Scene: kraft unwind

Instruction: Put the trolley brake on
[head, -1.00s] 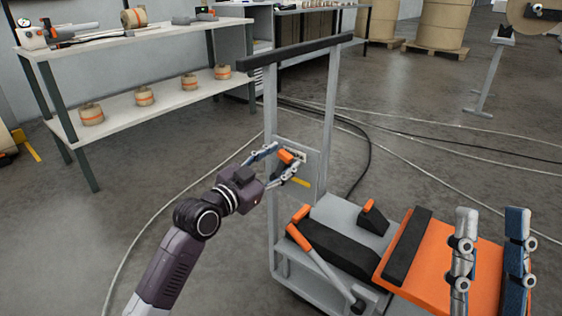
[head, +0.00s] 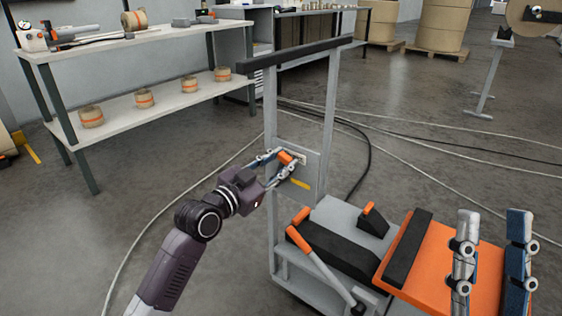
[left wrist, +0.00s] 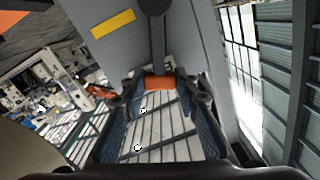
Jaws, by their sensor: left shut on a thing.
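The trolley (head: 330,110) is a grey frame with a black top bar, standing in the middle of the head view. A short lever with an orange grip (head: 287,157) sits on its grey upright plate, above a yellow mark (head: 300,183). My left gripper (head: 283,163) is shut on this grip. In the left wrist view the orange grip (left wrist: 160,82) lies between the fingers, with its dark lever arm (left wrist: 157,45) running up the plate. My right gripper (head: 490,262) is open, its two fingers apart over the orange panel at lower right.
A longer grey lever with an orange end (head: 325,265) and an orange pedal-like part (head: 371,213) are low on the trolley. A shelf table (head: 150,110) with several tape rolls stands at left. Cables (head: 370,150) cross the floor behind the trolley.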

